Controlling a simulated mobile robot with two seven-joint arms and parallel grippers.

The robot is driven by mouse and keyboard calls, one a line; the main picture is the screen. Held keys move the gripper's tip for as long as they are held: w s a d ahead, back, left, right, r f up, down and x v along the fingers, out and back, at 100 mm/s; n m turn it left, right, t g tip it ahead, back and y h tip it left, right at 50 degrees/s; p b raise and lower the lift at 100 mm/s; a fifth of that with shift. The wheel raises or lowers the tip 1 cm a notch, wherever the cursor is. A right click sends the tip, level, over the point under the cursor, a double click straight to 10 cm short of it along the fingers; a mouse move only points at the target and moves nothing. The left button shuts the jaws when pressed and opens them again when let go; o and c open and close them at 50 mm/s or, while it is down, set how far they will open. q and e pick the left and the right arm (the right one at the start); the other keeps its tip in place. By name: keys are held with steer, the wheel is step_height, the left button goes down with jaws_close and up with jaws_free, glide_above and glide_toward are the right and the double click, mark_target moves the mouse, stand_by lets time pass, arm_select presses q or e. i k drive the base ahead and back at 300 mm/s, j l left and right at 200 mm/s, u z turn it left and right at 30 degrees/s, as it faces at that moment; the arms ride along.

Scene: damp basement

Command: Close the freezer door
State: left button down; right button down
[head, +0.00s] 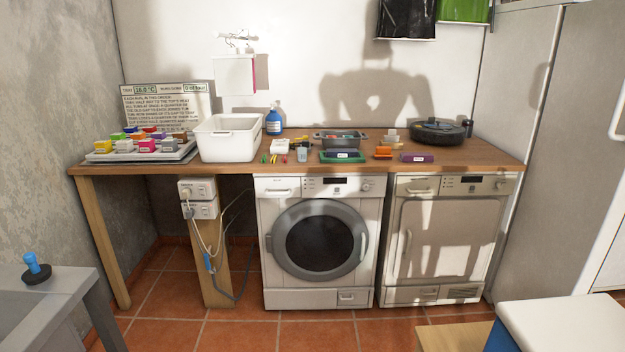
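A tall pale-grey unit (545,170) stands at the right, cut off by the picture's edge. It may be the freezer, but no label shows. A white handle (617,122) shows at the far right edge, and a white panel (608,255) lies below it. I cannot tell whether a door there is open or shut. Neither of my grippers is in view; only my shadow falls on the back wall.
A wooden worktop (350,163) holds a white tub (228,138), a round black device (438,131) and small items. Below stand a washing machine (320,285) and a dryer (445,285). A white-topped box (565,325) stands at front right. Tiled floor (290,335) is open before the machines.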

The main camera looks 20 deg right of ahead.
mark_target(569, 214)
steer(key=i+z, duration=0.2)
steer(key=z, duration=0.2)
steer(key=i+j+z, duration=0.15)
steer(key=z, duration=0.25)
steer(key=i+j+z, duration=0.15)
steer(key=z, duration=0.25)
steer(key=i+j+z, duration=0.2)
steer(key=z, duration=0.25)
steer(key=i+j+z, duration=0.15)
steer(key=j+z, duration=0.3)
steer(key=i+j+z, duration=0.2)
steer(key=j, duration=0.2)
steer(key=j+z, duration=0.2)
steer(key=j, duration=0.15)
steer(key=i+j+u, duration=0.15)
steer(key=i+j, duration=0.45)
steer(key=i+j+u, duration=0.2)
steer(key=i+j, duration=0.3)
steer(key=i, duration=0.15)
